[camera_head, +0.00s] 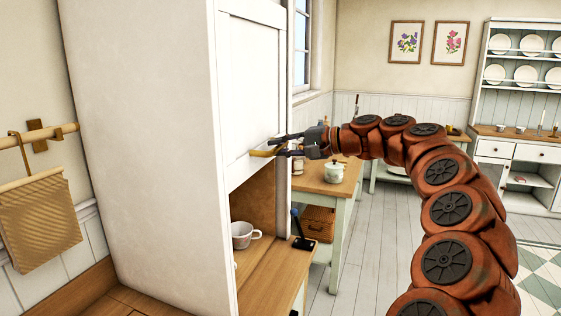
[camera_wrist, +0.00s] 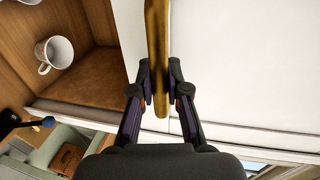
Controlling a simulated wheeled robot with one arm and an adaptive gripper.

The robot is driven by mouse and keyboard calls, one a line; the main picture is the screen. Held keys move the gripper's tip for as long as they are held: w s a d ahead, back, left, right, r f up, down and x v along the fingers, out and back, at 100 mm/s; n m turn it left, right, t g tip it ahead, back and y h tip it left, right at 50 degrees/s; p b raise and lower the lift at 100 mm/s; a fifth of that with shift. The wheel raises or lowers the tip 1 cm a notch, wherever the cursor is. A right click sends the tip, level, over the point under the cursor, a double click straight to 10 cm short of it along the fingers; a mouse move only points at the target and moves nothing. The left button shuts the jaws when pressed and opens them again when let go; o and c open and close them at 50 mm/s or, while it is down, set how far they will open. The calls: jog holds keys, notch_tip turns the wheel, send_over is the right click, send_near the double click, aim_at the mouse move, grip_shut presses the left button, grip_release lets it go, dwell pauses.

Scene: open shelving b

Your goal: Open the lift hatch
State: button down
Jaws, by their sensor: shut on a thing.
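The lift hatch (camera_head: 252,85) is a white panelled door on the front of a tall white cabinet. Its lower edge stands above an open compartment. A brass handle (camera_head: 264,152) sits low on the hatch. My gripper (camera_head: 283,146) is at the handle, its fingers on either side of it. In the wrist view the brass handle (camera_wrist: 157,50) runs down between the fingertips of my gripper (camera_wrist: 159,88), which is shut on it. The hatch panel (camera_wrist: 240,60) fills the right of the wrist view.
A white cup (camera_head: 243,234) stands in the compartment below the hatch; it also shows in the wrist view (camera_wrist: 56,52). A dark object (camera_head: 303,243) lies near the counter's edge. A wooden-topped table (camera_head: 325,183) with a lidded pot (camera_head: 334,172) stands behind. Floor on the right is clear.

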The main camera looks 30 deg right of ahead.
jog(key=shift+r+p, duration=0.35)
jog(key=shift+r, duration=0.95)
jog(key=c, duration=1.1)
grip_release()
jog(key=shift+c, duration=0.2)
jog(key=shift+f, duration=0.1)
jog(key=shift+d, duration=0.1)
jog(key=v, duration=1.2)
